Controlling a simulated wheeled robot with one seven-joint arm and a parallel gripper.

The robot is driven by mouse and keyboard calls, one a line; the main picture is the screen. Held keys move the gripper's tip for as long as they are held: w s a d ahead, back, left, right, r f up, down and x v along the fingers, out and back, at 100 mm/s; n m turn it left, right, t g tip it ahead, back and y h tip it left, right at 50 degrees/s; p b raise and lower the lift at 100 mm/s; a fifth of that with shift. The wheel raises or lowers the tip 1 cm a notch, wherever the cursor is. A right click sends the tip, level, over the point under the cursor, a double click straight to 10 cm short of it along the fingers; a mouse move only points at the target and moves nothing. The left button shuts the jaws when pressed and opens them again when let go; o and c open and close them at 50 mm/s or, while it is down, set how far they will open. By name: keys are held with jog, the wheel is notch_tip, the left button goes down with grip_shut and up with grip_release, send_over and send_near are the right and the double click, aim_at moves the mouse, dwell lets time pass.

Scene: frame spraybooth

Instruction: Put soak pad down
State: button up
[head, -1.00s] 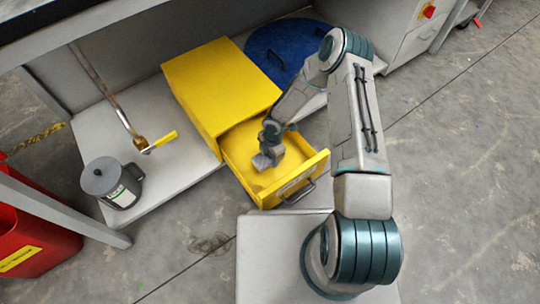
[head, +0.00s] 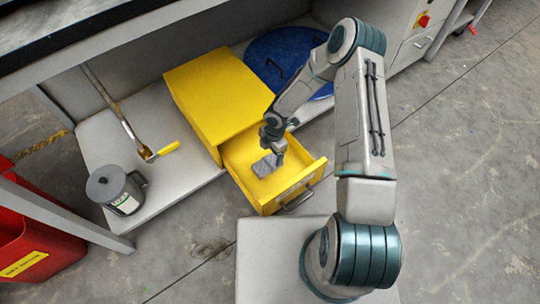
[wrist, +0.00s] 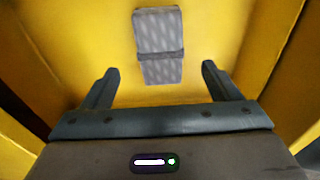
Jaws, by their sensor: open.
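The soak pad (wrist: 159,32) is a grey, patterned oblong with a dark band across it. In the wrist view it lies on the yellow drawer floor, beyond and between my fingertips. In the head view the grey pad (head: 266,166) shows inside the drawer, just below my gripper (head: 273,142). In the wrist view my gripper (wrist: 159,72) is open, its two dark fingers wide apart with nothing between them. The open yellow drawer (head: 268,205) sticks out from the front of the yellow cabinet (head: 217,92).
A grey lidded can (head: 117,190) and a pipe with a yellow-handled valve (head: 147,153) are on the pale shelf at left. A blue round lid (head: 285,52) lies behind the cabinet. A red bin (head: 35,245) stands at far left. Floor at right is clear.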

notch_tip(320, 180, up, 4)
jog(key=p, duration=0.1)
notch_tip(320, 180, up, 13)
jog(key=m+h, duration=0.2)
jog(key=m, duration=0.3)
send_over(272, 161)
jog(key=d, duration=0.7)
jog(key=s+d+r+m+t+h, duration=0.1)
jog(key=d+r+m, duration=0.15)
jog(key=r, duration=0.35)
jog(key=s+d+r+m+h, duration=0.1)
jog(key=s+d+r+m, duration=0.1)
jog(key=r+m, duration=0.25)
jog(key=s+r+m+t+y, duration=0.1)
jog(key=s+r+m+y, duration=0.1)
jog(key=s+r+m, duration=1)
jog(key=s+r, duration=0.4)
jog(key=shift+s+d+r+m+y, duration=0.2)
jog(key=shift+s+d+m+y, duration=0.1)
jog(key=shift+y, duration=0.1)
